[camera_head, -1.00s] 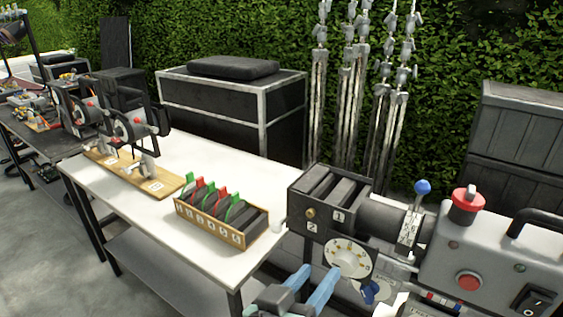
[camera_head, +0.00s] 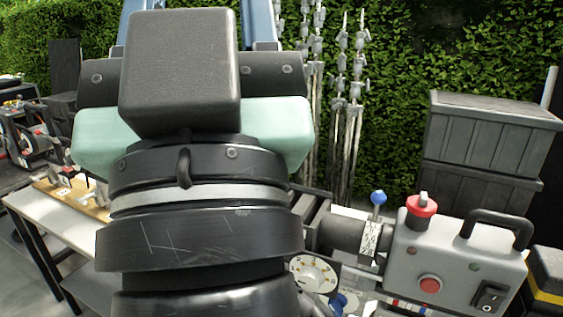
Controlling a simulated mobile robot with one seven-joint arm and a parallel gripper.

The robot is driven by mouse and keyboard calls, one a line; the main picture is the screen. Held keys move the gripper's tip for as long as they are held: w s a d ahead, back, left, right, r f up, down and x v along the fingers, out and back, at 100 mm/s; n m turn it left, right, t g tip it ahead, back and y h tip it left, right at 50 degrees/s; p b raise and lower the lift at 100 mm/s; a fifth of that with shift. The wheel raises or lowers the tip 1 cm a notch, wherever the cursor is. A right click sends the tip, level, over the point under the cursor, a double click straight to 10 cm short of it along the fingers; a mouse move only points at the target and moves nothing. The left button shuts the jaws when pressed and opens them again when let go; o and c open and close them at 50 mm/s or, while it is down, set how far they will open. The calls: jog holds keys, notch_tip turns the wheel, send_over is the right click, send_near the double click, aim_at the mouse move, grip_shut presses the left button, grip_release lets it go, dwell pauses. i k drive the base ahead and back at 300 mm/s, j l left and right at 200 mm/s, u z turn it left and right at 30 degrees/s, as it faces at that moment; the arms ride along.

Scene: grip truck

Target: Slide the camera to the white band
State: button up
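The black camera (camera_head: 317,212) is at lower centre, its left part hidden behind my gripper. Its lens (camera_head: 342,233) points right and carries a pale marked ring (camera_head: 370,241). A blue-knobbed lever (camera_head: 379,198) rises beside the lens. A pale dial (camera_head: 314,274) shows below the camera. A strip with coloured and white bands (camera_head: 396,303) lies low under the lens, partly cut off; I cannot tell which band is the task's white one. My gripper (camera_head: 197,25) fills the left centre, close to the view. Its blue fingers stand wide apart, tips out of frame, with nothing seen held.
A grey control box (camera_head: 460,260) with red buttons and a black handle stands right of the camera. The white table (camera_head: 60,225) is at left, mostly hidden. Metal stands (camera_head: 345,110) and dark crates (camera_head: 485,140) are behind.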

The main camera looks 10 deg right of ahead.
aim_at(446, 246)
jog(key=i+l+z, duration=0.2)
jog(key=l, duration=0.25)
jog(key=l+z, duration=0.15)
jog(key=l, duration=0.25)
jog(key=i+l+z, duration=0.2)
jog(key=l, duration=0.2)
